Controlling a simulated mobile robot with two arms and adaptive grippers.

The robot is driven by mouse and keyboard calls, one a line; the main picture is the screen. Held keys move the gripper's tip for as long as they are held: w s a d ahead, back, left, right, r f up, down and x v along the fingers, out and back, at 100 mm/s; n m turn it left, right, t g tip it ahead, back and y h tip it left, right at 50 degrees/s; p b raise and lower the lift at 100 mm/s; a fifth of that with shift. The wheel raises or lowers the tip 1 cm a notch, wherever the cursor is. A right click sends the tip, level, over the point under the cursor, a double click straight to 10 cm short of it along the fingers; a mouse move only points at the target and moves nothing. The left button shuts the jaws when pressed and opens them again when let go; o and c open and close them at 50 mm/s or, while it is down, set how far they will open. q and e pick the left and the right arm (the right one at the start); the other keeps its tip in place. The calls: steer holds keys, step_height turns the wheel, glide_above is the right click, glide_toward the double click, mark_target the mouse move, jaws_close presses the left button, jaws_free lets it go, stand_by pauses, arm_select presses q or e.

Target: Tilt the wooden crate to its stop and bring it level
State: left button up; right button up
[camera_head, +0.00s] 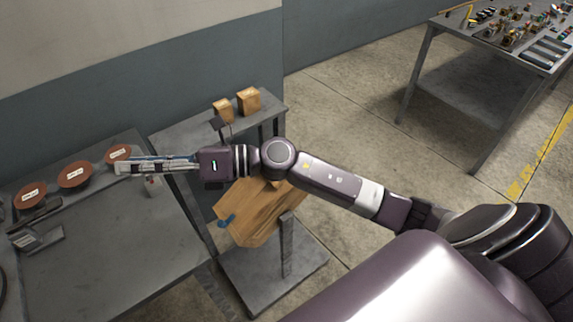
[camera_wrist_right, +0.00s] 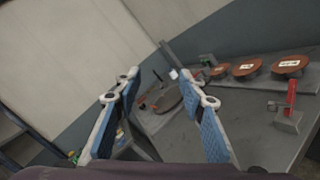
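The wooden crate (camera_head: 255,214) is in the lower middle of the head view, on a grey stand, and looks tilted. A blue piece, perhaps a handle (camera_head: 227,220), shows at its left end. My right arm crosses above and hides the crate's upper part. My right gripper (camera_head: 128,166) is left of the crate and apart from it, over the left table. In the right wrist view my right gripper (camera_wrist_right: 156,77) has its two blue-padded fingers spread, with nothing between them. The crate is not clearly seen there. My left gripper is not in view.
The left table (camera_head: 120,250) carries several round red-brown labelled discs (camera_head: 75,174). Two small wooden blocks (camera_head: 249,100) stand on a grey bench behind the crate. A grey post (camera_head: 286,245) rises from the stand's base. A cluttered table (camera_head: 460,58) stands far right; floor between is open.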

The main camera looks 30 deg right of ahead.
steer(key=s+d+f+n+g+h, duration=0.3)
steer(key=d+f+n+g+h, duration=0.35)
steer(key=f+n, duration=0.35)
steer(key=d+n+h, duration=0.1)
steer(key=d+h, duration=0.2)
steer(key=d, duration=0.5)
steer(key=d+f+h, duration=0.1)
steer(key=d+h, duration=0.3)
steer(key=d, duration=0.5)
steer(key=w+d+f+n+h, duration=0.1)
steer(key=d+h, duration=0.2)
steer(key=d, duration=0.5)
steer(key=shift+d+n+g+h+p, duration=0.25)
steer(key=shift+n+h+p, duration=0.05)
steer(key=shift+h+p, duration=0.05)
steer(key=f, duration=0.2)
steer(key=f+p, duration=0.1)
steer(key=f, duration=0.1)
steer(key=f+p, duration=0.1)
steer(key=f, duration=0.1)
steer(key=shift+w+f, duration=0.25)
steer(key=shift+w, duration=0.1)
steer(key=shift+f, duration=0.5)
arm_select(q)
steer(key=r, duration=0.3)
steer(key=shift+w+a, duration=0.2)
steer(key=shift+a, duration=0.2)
arm_select(e)
steer(key=shift+c, duration=0.3)
jaws_close()
